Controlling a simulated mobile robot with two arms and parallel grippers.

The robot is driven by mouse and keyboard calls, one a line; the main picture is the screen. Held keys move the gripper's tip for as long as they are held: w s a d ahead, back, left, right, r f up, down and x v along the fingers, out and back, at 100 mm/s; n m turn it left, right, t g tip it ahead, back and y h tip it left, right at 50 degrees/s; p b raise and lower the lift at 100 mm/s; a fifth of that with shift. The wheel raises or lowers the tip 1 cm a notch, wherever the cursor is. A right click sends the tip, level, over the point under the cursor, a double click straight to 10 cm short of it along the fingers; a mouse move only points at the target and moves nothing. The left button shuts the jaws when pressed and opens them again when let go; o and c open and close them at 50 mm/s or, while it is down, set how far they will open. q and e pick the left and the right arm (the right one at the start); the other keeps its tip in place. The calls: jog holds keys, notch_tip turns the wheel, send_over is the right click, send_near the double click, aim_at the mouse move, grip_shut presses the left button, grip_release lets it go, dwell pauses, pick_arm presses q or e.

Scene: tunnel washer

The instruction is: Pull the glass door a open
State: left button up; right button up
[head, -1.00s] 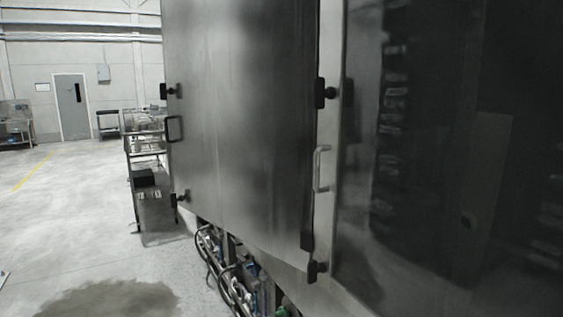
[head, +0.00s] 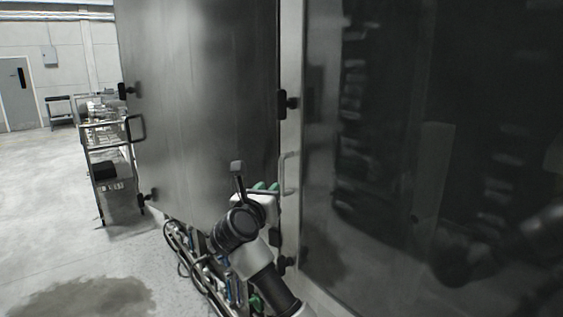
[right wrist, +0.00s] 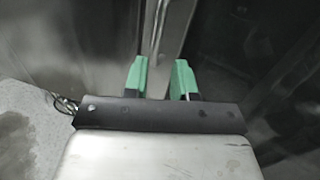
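The dark glass door (head: 390,130) fills the right side of the head view and looks shut. Its pale metal handle (head: 290,173) stands upright on the steel strip at the door's left edge. My right gripper (head: 266,187) is just left of the handle, its green fingertips partly hidden behind its own body. In the right wrist view my right gripper (right wrist: 161,77) is open, with a gap between the green fingers. A bright vertical steel strip lies ahead of that gap. I cannot make out the handle clearly there. My left gripper is not in view.
A steel panel (head: 205,90) with black latches and a dark handle (head: 136,128) stands left of the glass door. Hoses and pipes (head: 190,255) run below it. A metal rack (head: 108,165) stands further left. The floor at left is open, with a dark stain (head: 85,298).

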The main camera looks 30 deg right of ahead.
aim_at(281, 170)
jog(key=shift+m+y, duration=0.3)
jog(key=shift+m, duration=0.1)
jog(key=p+x, duration=0.1)
jog(key=x, duration=0.2)
jog(key=r+p+x, duration=0.1)
jog(key=p+x, duration=0.1)
jog(key=x, duration=0.1)
jog(key=p+x, duration=0.1)
jog(key=x, duration=0.2)
jog(key=shift+w+d+r, duration=0.15)
jog(key=shift+d+r, duration=0.15)
jog(key=shift+r, duration=0.1)
jog(key=shift+w+d+f, duration=0.15)
jog(key=shift+w+d, duration=0.15)
grip_shut()
